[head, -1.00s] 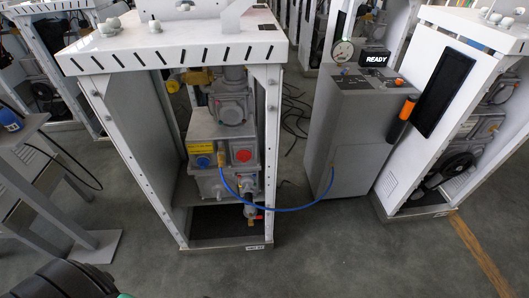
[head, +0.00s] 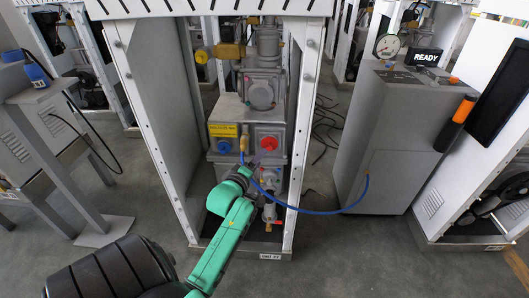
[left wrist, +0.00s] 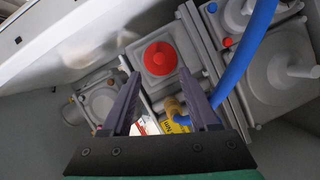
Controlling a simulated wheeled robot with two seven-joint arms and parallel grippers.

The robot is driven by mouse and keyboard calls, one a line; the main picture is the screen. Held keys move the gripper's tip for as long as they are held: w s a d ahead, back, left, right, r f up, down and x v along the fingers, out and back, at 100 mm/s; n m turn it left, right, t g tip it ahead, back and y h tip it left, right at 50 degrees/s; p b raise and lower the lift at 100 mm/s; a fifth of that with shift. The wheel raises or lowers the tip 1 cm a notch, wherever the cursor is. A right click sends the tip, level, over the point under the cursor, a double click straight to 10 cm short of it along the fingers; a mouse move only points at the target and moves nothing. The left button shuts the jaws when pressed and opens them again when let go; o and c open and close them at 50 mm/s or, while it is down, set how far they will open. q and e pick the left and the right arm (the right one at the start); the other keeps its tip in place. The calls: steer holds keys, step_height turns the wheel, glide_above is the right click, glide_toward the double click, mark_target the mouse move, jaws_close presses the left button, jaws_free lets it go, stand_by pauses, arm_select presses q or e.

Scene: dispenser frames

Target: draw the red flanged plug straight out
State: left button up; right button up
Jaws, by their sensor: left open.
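The red flanged plug (head: 269,142) sits in the front face of the grey dispenser body (head: 226,110) inside the open white frame. In the left wrist view the red plug (left wrist: 161,57) shows as a round, stepped disc on a square grey plate. My left gripper (left wrist: 160,78) is open, its two dark fingers pointing toward the plug with nothing between them. The fingertips appear short of the plug, one toward each side. In the head view my left gripper (head: 260,157) is small, just below and left of the plug. My right gripper is not in view.
A blue plug (head: 225,146) and a yellow label (head: 222,130) sit left of the red plug. A brass fitting (head: 244,139) with a blue hose (head: 318,212) is close beside it. The hose runs to a grey cabinet (head: 375,140). White frame posts (head: 300,120) flank the opening.

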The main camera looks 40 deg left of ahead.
mark_target(269, 149)
arm_select(q)
steer(key=b+x, duration=0.1)
steer(key=x, duration=0.4)
steer(key=shift+w+a+f, duration=0.1)
steer(key=shift+w+f, duration=0.05)
steer(key=shift+w, duration=0.15)
steer(key=shift+w+a, duration=0.1)
steer(key=shift+w, duration=0.4)
jaws_close()
steer(key=s+d+p, duration=0.1)
steer(key=s+p, duration=0.1)
steer(key=s+d+p, duration=0.2)
steer(key=shift+s+d, duration=0.2)
steer(key=shift+s, duration=0.1)
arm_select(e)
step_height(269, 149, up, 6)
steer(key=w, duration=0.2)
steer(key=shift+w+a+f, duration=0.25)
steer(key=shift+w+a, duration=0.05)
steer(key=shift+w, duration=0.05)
